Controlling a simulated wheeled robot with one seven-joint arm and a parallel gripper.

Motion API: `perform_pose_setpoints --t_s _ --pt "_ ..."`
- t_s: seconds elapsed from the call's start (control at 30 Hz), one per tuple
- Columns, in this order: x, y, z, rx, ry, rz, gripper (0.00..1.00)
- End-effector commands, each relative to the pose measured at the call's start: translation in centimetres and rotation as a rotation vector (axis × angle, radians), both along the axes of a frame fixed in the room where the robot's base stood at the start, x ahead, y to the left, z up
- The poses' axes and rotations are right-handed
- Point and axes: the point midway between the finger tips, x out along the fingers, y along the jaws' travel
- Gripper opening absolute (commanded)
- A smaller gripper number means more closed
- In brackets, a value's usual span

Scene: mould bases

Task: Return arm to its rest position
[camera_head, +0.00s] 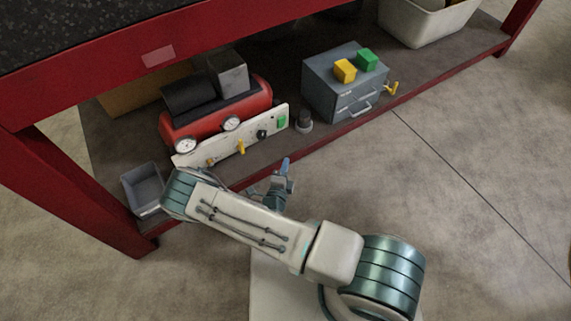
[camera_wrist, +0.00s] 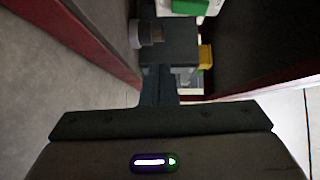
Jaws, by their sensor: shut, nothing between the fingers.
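My arm stretches from its base at the lower right towards the red bench in the head view, bent at the elbow near the lower shelf's front edge. My gripper (camera_head: 286,165) is in front of that edge, close to the shelf and apart from the things on it. In the wrist view my gripper's fingers (camera_wrist: 160,85) are together at the middle, with nothing seen between them. The fingertips are dark and hard to make out there.
The lower shelf (camera_head: 330,143) holds a red compressor (camera_head: 188,128), a grey drawer box (camera_head: 325,88) with a yellow block (camera_head: 345,71) and a green block (camera_head: 367,60), a grey bin (camera_head: 142,188) and a white tub (camera_head: 430,25). Floor to the right is clear.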

Motion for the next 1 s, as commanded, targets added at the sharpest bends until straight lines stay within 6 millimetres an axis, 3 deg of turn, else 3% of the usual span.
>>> perform_pose_setpoints --t_s 0.43,0.53,0.67,1.0 --pt "0.0 0.3 0.1 0.003 -0.001 0.005 0.00" --pt "0.2 0.0 1.5 0.033 -0.014 -0.028 0.00" --pt "0.9 -1.3 6.1 0.151 -0.068 -0.155 0.00" --pt "0.7 -7.4 21.9 0.627 -0.327 -0.662 0.00"
